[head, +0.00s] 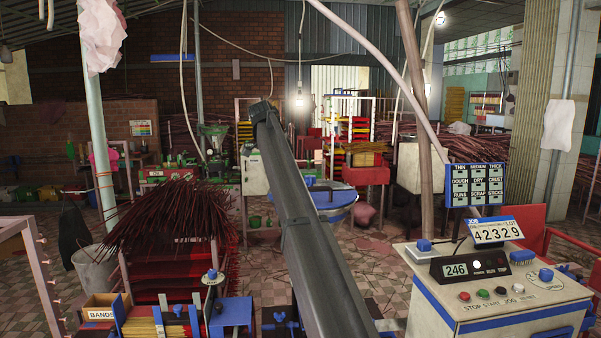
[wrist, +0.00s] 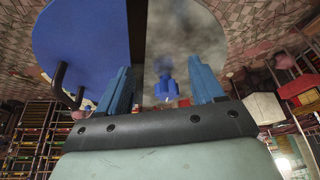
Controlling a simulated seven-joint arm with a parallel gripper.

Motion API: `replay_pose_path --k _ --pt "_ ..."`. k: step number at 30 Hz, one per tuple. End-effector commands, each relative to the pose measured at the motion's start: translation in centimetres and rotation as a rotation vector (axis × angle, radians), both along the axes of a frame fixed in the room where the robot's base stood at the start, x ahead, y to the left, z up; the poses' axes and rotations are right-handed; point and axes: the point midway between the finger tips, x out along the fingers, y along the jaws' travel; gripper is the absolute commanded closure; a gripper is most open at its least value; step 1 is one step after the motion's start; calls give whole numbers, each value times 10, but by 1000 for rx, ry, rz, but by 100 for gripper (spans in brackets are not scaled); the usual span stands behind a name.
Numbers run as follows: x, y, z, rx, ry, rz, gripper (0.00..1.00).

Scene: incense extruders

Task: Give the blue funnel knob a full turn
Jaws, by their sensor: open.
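In the wrist view, my gripper (wrist: 158,66) is open, with its two blue fingers well apart and nothing held. A small upright blue knob-like piece (wrist: 167,88) shows between the fingers, beyond the palm edge. I cannot tell whether it is the funnel knob, or how far it is from the fingers. In the head view, my dark arm rises through the middle and the gripper is not visible. Blue knobs show there on a front stand (head: 212,274) and on the white control box (head: 546,274); no funnel is clearly made out.
A round blue-edged table (head: 338,212) stands behind my arm; a large blue and grey disc (wrist: 80,45) fills the upper wrist view. A rack of red incense sticks (head: 165,225) stands left. The control box (head: 480,290) fills the front right.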

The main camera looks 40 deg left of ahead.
Motion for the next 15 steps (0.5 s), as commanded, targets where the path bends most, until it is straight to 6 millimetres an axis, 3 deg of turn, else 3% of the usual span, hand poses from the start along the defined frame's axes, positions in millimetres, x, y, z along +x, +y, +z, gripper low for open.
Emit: replay_pose_path --k 6,15 --pt "-29 15 0 0 0 1 33" --pt "-40 21 0 0 0 0 33"
